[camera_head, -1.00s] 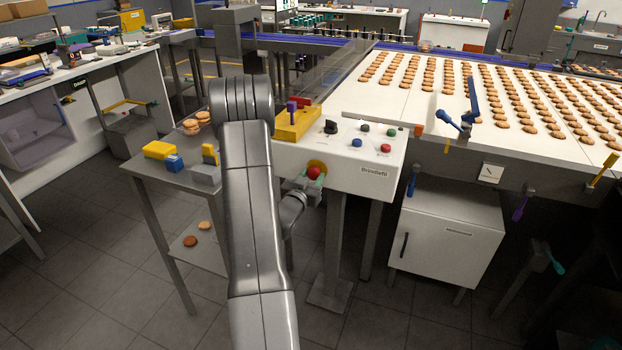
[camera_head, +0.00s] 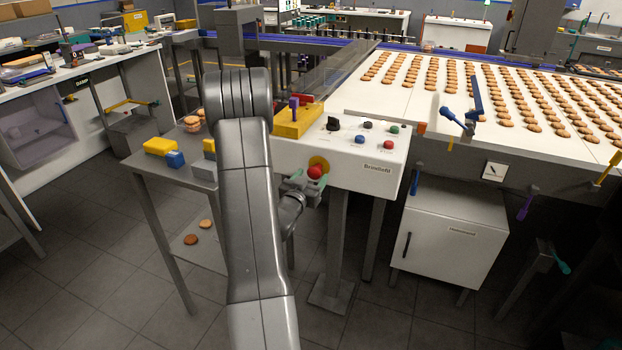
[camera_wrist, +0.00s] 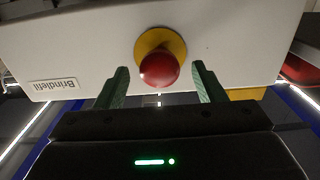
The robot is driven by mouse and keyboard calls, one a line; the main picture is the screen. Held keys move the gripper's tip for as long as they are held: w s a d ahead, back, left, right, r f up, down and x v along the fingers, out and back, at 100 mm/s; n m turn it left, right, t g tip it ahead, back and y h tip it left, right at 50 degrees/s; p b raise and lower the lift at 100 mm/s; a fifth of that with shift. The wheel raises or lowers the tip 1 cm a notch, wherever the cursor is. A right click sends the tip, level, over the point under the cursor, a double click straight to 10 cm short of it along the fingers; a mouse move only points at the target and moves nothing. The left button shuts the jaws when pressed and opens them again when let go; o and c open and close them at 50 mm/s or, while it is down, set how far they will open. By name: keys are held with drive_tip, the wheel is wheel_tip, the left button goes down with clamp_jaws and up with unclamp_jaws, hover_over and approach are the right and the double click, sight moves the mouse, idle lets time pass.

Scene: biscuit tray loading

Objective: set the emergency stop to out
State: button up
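The emergency stop is a red mushroom button (camera_head: 315,172) on a yellow disc, on the front face of the white control box (camera_head: 345,176). In the wrist view the red button (camera_wrist: 159,70) sits between the two green fingers of my gripper (camera_wrist: 160,88). The fingers are open, with a gap on each side of the button, and do not touch it. In the head view my gripper (camera_head: 308,184) is just in front of and below the button, partly hidden by my arm. I cannot tell whether the button is in or out.
The box top carries a black knob (camera_head: 333,124), several coloured buttons and a yellow block (camera_head: 297,121). A grey side table (camera_head: 150,178) stands at left, a white cabinet (camera_head: 450,238) at right. The biscuit conveyor (camera_head: 430,100) lies behind.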

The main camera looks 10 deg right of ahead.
drive_tip(key=b+v, duration=0.2)
drive_tip(key=v, duration=1.1)
drive_tip(key=shift+s+a, duration=0.25)
drive_tip(key=shift+s, duration=0.05)
drive_tip(key=p+x, duration=0.2)
drive_tip(key=x, duration=1.2)
drive_tip(key=shift+w+d+r+p, duration=0.1)
drive_tip(key=shift+w+d+p, duration=0.05)
drive_tip(key=shift+p, duration=0.25)
drive_tip(key=shift+w+d+p, duration=0.15)
drive_tip(key=shift+w+p, duration=0.1)
drive_tip(key=shift+p, duration=0.05)
